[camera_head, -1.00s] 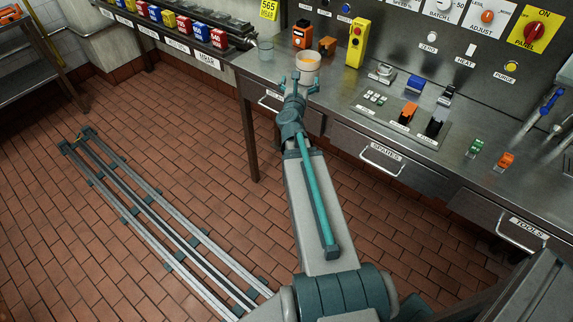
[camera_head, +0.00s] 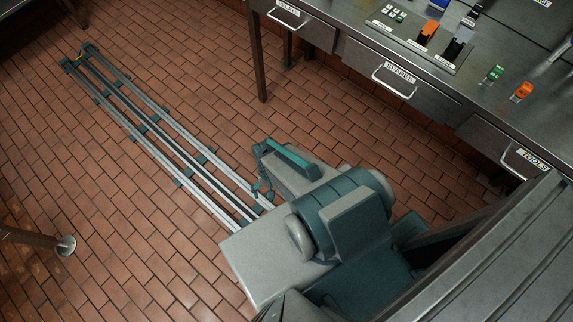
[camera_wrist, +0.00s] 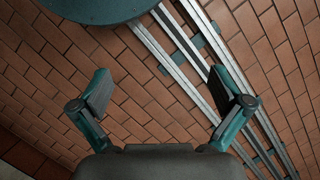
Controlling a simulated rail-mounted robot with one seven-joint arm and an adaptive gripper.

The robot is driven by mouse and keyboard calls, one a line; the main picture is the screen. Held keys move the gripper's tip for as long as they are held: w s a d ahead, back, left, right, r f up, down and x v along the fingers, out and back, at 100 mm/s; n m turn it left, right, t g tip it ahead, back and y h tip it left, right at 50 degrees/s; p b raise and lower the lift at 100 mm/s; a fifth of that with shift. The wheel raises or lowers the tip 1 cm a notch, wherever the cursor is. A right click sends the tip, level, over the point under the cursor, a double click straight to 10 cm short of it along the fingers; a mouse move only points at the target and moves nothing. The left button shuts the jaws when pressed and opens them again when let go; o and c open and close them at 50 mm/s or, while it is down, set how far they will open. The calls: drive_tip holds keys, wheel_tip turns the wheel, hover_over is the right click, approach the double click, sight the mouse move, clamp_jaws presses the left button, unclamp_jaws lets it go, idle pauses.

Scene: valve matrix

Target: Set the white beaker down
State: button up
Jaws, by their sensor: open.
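The white beaker is not in view in either camera now. My gripper (camera_wrist: 158,92) is open in the wrist view, its two teal and dark fingers spread wide apart with nothing between them. In the head view my gripper (camera_head: 260,178) shows as small teal fingers low over the tiled floor, beside my folded arm and well away from the counter.
The steel counter (camera_head: 345,20) runs along the upper right, with a switch panel (camera_head: 425,38) and labelled drawers (camera_head: 395,85). Floor rails (camera_head: 150,125) cross the red-brown tiles. A metal surface (camera_head: 500,260) fills the lower right corner. The floor on the left is mostly clear.

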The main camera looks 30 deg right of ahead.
drive_tip(key=s+d+n+g+h, duration=0.1)
drive_tip(key=s+n+g, duration=0.2)
drive_tip(key=s, duration=0.6)
drive_tip(key=shift+s+d+n+h, duration=0.15)
drive_tip(key=shift+n+h, duration=0.25)
drive_tip(key=shift+n, duration=0.3)
idle(1.2)
